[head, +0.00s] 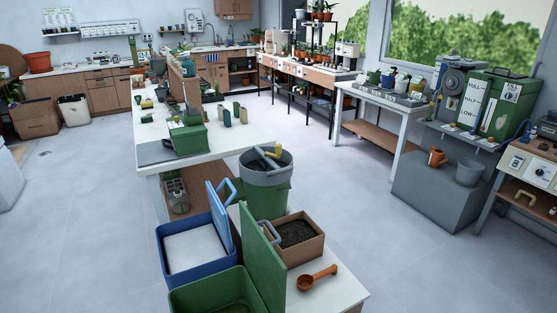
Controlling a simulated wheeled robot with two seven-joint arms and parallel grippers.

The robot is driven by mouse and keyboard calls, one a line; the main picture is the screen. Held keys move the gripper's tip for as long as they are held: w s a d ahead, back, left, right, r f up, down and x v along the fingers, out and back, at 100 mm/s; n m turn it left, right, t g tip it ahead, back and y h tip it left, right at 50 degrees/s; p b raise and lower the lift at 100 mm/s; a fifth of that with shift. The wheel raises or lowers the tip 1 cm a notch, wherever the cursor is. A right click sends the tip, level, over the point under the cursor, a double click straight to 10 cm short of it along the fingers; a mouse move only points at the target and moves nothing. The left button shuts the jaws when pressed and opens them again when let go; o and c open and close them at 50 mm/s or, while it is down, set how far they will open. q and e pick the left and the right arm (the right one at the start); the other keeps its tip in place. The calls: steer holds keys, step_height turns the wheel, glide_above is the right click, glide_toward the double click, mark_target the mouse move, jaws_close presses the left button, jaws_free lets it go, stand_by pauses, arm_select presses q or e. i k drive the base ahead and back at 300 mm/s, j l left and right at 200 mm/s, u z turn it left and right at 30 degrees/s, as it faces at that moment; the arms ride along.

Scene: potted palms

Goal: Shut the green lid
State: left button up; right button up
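The green lid (262,262) stands up, open, along the right side of a green bin (205,286) at the bottom of the head view. A grey handle (270,232) shows on the lid's right face near its top. The bin's top is uncovered and something brownish-green shows inside. The bin's lower part is cut off by the picture's bottom edge. Neither of my grippers shows in the view.
A blue bin (165,262) with a raised blue lid (222,219) stands just behind. Right of the green lid, a white table (335,286) holds a box of soil (297,238) and an orange scoop (317,278).

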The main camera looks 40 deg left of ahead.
mark_target(268, 273)
steer(key=i+l+u, duration=0.15)
steer(key=u, duration=0.35)
steer(key=i+l+u, duration=0.35)
steer(key=u, duration=0.15)
steer(key=i+l+u, duration=0.15)
steer(key=l+u, duration=0.15)
steer(key=u, duration=0.2)
steer(key=i+l+u, duration=0.1)
steer(key=l+u, duration=0.85)
steer(key=i+j, duration=0.05)
steer(key=j, duration=0.05)
